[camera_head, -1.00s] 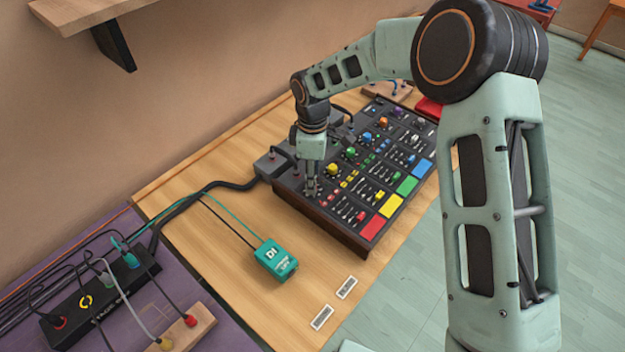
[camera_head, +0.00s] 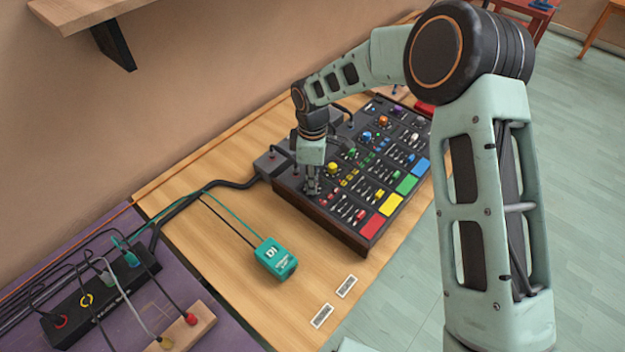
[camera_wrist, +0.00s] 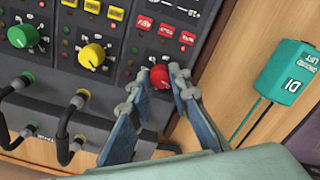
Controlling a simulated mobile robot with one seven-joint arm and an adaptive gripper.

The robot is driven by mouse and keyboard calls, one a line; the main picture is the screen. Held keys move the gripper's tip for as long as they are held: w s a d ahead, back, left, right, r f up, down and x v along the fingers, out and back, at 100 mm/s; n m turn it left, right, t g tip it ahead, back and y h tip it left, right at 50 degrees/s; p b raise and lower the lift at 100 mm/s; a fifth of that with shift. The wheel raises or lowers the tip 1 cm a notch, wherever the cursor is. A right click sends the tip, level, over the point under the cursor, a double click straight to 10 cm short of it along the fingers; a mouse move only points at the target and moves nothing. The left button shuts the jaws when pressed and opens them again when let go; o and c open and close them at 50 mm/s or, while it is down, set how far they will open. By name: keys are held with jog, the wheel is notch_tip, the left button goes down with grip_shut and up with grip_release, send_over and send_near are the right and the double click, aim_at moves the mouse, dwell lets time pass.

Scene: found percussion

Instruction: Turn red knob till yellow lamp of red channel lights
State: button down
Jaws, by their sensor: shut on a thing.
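The red knob (camera_wrist: 159,77) sits on the dark mixer panel (camera_head: 349,224) and shows between my fingertips in the wrist view. My gripper (camera_wrist: 156,80) is shut on it, one finger on each side. In the head view my gripper (camera_head: 312,188) points down at the panel's near left corner and hides the knob. The red channel strip ends in a red pad (camera_head: 373,226). Its red buttons (camera_wrist: 166,30) show in the wrist view. Small indicators lie near the knob, but I cannot tell whether the yellow lamp is lit.
A yellow knob (camera_wrist: 92,56) and a green knob (camera_wrist: 22,35) stand in the neighbouring channels. Cable plugs (camera_wrist: 75,110) stick up along the panel's back edge.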

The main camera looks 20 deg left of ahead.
jog(key=m+b, duration=0.2)
jog(key=shift+f+m, duration=0.15)
jog(key=shift+m, duration=0.25)
jog(key=m+b, duration=0.2)
jog(key=shift+m, duration=0.4)
jog(key=m+b, duration=0.2)
jog(key=m, duration=0.4)
jog(key=shift+r, duration=0.2)
jog(key=c, duration=1.8)
grip_release()
